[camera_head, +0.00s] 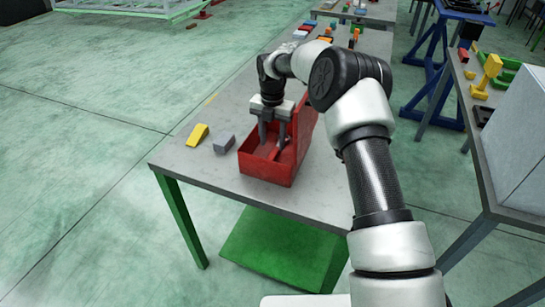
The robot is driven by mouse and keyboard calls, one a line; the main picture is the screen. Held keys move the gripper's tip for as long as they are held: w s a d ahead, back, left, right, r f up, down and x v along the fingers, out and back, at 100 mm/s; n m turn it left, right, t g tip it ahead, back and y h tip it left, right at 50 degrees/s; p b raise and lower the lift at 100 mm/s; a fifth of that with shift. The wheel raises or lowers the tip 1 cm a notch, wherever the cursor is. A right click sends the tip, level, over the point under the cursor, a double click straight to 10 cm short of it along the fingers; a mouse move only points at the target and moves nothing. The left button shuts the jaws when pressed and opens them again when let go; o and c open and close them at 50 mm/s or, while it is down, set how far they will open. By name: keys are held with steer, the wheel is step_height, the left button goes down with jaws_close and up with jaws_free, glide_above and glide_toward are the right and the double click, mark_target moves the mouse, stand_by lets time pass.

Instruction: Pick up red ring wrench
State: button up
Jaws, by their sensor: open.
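My gripper (273,137) is open and points down into a red open-topped box (263,172) on the grey table (190,164). Its fingertips are inside the box, below the rim. Something red lies in the box around the fingers, but at this size I cannot tell whether it is the red ring wrench or part of the box. No ring shape can be made out.
A yellow wedge (198,134) and a grey block (224,143) stand left of the box. Several small coloured items lie at the table's far end. Another table with a yellow tool (487,72) and a large grey box (518,140) stands at the right.

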mark_target(273, 154)
steer(key=shift+w+f+p, duration=0.15)
steer(key=shift+f+p, duration=0.2)
steer(key=shift+f, duration=2.3)
jaws_close()
steer(key=shift+r, duration=0.1)
